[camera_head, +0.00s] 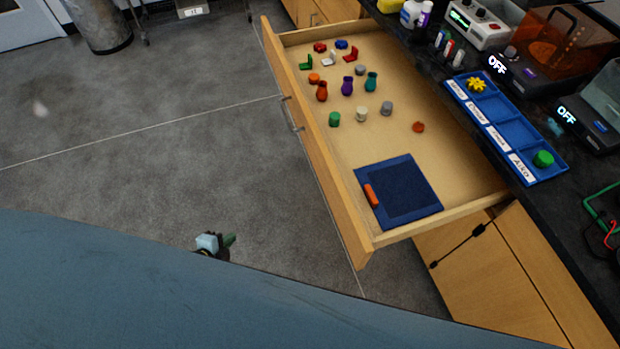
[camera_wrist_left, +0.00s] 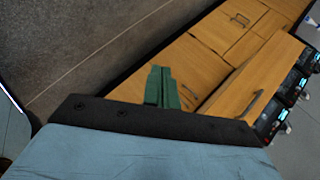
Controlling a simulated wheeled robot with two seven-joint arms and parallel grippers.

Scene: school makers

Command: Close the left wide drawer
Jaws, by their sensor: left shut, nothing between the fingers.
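The wide drawer (camera_head: 335,205) is pulled far out from the dark counter. It holds several small coloured pieces and a blue mat (camera_head: 400,192). Its front panel with a metal handle (camera_head: 292,114) faces left in the head view. My left gripper (camera_head: 229,240) is apart from the drawer, over the floor to the left of the drawer front's near end. In the left wrist view its green fingers (camera_wrist_left: 162,86) are together and empty. There, a wooden front with a long handle (camera_wrist_left: 254,104) shows to the right of the fingers. My right gripper is not in view.
The counter (camera_head: 470,95) carries a blue labelled tray (camera_head: 505,130), bottles (camera_head: 415,14) and machines with lit displays. Closed wooden cabinet doors (camera_head: 490,275) are below it. The grey floor (camera_head: 150,130) left of the drawer is clear.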

